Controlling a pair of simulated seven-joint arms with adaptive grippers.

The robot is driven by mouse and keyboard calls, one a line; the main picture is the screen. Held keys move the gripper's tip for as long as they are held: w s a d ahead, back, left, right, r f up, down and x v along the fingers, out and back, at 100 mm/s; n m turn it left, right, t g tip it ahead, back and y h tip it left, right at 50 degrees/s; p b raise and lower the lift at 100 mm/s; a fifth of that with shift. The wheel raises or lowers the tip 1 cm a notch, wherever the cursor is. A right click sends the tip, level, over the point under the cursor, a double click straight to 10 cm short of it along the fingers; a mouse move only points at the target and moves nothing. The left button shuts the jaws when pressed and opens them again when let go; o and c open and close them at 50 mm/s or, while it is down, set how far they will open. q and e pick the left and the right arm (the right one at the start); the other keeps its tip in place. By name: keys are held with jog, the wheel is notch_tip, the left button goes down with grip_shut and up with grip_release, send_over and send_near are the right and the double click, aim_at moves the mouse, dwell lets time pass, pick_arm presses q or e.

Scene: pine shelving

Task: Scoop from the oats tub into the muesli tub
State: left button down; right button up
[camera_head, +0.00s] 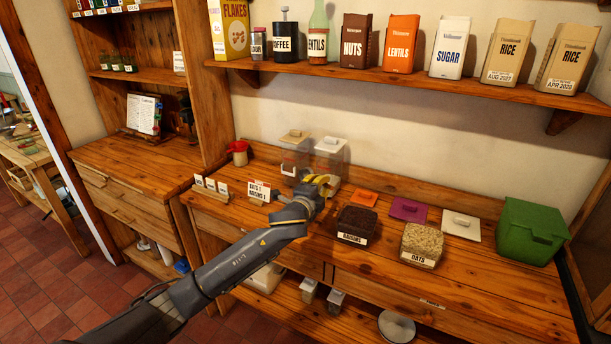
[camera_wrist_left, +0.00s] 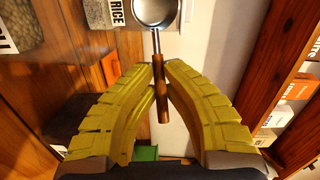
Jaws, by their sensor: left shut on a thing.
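My left gripper (camera_head: 324,186) is over the back of the counter, in front of clear tubs. In the left wrist view its yellow-green fingers (camera_wrist_left: 160,75) are shut on the wooden handle (camera_wrist_left: 162,100) of a metal scoop (camera_wrist_left: 155,12); the part of the bowl that shows looks empty. The oats tub (camera_head: 422,243), open and full of pale flakes, stands front right, apart from the gripper. The open raisins tub (camera_head: 357,222) stands left of it. I cannot read a muesli label; one clear tub (camera_head: 328,154) is partly hidden by my gripper. My right gripper is out of view.
Orange (camera_head: 364,196), purple (camera_head: 408,210) and white (camera_head: 461,225) lids lie behind the open tubs. A green bin (camera_head: 530,232) stands at right. A sign card (camera_head: 259,190) stands left of my gripper. A shelf (camera_head: 420,80) with packets overhangs the back.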

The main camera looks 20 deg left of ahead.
pick_arm(q)
jog(key=shift+r, duration=0.1)
dwell(0.4)
jog(key=shift+w+r+g, duration=0.15)
jog(key=shift+w+g, duration=0.05)
jog(key=shift+g, duration=0.2)
jog(key=shift+w+d+r+g, duration=0.1)
jog(key=shift+w+r+g, duration=0.35)
jog(key=shift+g, duration=0.45)
jog(key=shift+w+d+r+g, duration=0.1)
jog(key=shift+w+r+g, duration=0.15)
jog(key=shift+w+g, duration=0.55)
jog(key=shift+w+r+g, duration=0.35)
jog(key=shift+w+g, duration=0.05)
jog(key=shift+g, duration=0.6)
jog(key=w+r+g+y, duration=0.1)
jog(key=w+r+g, duration=0.2)
jog(key=r+g, duration=0.2)
jog(key=shift+w+d+r, duration=0.3)
jog(key=shift+r, duration=0.1)
